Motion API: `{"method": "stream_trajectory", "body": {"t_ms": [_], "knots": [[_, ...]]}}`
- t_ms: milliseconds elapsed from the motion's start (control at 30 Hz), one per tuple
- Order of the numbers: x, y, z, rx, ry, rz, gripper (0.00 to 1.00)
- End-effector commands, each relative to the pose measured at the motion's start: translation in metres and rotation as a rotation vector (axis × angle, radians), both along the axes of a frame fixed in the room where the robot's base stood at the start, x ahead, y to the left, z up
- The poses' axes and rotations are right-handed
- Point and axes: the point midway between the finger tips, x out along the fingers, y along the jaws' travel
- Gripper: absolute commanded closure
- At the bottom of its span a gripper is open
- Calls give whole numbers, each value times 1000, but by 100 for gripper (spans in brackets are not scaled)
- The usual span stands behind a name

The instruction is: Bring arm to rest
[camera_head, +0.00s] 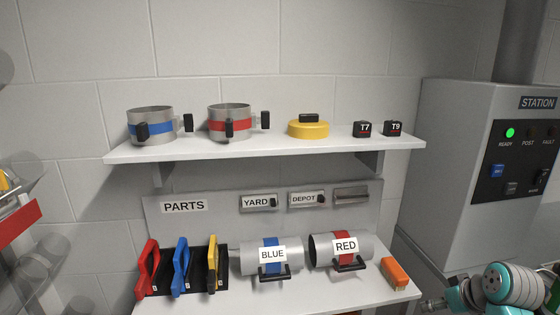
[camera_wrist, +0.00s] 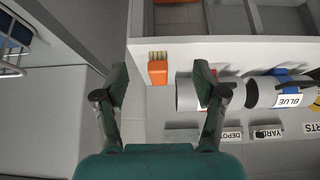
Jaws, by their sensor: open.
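My gripper (camera_wrist: 162,85) is open and empty in the wrist view, its two green fingers spread apart. The orange block (camera_wrist: 158,70) shows between the fingers, apart from them as far as I can tell. A grey cylinder (camera_wrist: 187,94) shows partly behind the right finger. In the head view, part of my teal and grey arm (camera_head: 505,287) is at the lower right, beside the parts shelf (camera_head: 375,301). My fingers are not clearly visible there.
The RED tube (camera_head: 378,248), BLUE tube (camera_head: 292,251) and orange block (camera_head: 395,272) are on the lower shelf. Coloured handled parts (camera_head: 181,265) stand in a black rack. The upper shelf (camera_head: 275,146) holds two ringed collars and a yellow disc. The grey station cabinet (camera_head: 440,170) is at right.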

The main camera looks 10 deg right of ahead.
Motion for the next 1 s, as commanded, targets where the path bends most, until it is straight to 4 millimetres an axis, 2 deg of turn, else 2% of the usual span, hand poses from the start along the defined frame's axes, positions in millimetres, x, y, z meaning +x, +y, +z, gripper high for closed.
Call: {"method": "stream_trajectory", "body": {"t_ms": [267, 567, 767, 1000], "knots": [[-3, 17, -29, 5, -27, -20, 29], [-15, 51, -80, 11, -79, -51, 29], [-40, 89, -130, 13, -140, -86, 29], [-86, 133, -175, 6, -217, -121, 29]]}}
